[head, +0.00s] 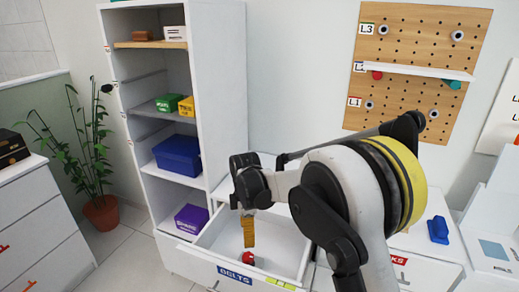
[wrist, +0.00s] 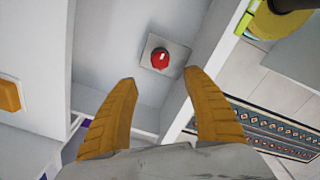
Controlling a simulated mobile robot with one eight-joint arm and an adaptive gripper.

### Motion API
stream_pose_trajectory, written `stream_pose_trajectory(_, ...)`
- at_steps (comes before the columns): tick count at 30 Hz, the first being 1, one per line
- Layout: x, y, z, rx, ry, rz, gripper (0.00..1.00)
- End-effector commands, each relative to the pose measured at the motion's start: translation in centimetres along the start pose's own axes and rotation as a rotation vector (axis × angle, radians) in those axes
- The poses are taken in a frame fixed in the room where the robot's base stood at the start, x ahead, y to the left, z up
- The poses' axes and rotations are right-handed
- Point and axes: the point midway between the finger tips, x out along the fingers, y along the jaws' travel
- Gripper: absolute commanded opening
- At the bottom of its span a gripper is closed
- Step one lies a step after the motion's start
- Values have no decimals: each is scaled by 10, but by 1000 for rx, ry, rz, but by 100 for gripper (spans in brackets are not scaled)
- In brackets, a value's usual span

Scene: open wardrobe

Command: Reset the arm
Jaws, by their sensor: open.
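My gripper (head: 249,230) is over the open drawer (head: 213,232) labelled BELTS in the head view. In the wrist view its two orange fingers (wrist: 163,88) are spread apart with nothing between them. A red round object (wrist: 160,57) on a light square base lies in the drawer beyond the fingertips, apart from them. It also shows in the head view (head: 249,259), just below the fingers. My arm reaches in from the right and hides part of the cabinet behind it.
A white wardrobe (head: 228,95) with bins, including a blue bin (head: 179,156), stands left of the drawer. A pegboard (head: 424,60) hangs behind. A potted plant (head: 101,211) and a dresser (head: 35,230) are at the left. A patterned rug (wrist: 262,130) shows in the wrist view.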

Motion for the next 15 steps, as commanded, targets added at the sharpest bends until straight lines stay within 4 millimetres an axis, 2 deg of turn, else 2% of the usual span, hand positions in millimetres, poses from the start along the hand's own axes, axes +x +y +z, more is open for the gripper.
stream_pose_trajectory(5, -53, -21, 34, 195, 15, 65, 59)
stream_pose_trajectory(8, -93, -45, 62, 375, 36, 124, 59)
stream_pose_trajectory(12, -138, -88, 98, 635, 78, 209, 59)
stream_pose_trajectory(15, -162, -123, 121, 818, 116, 268, 59)
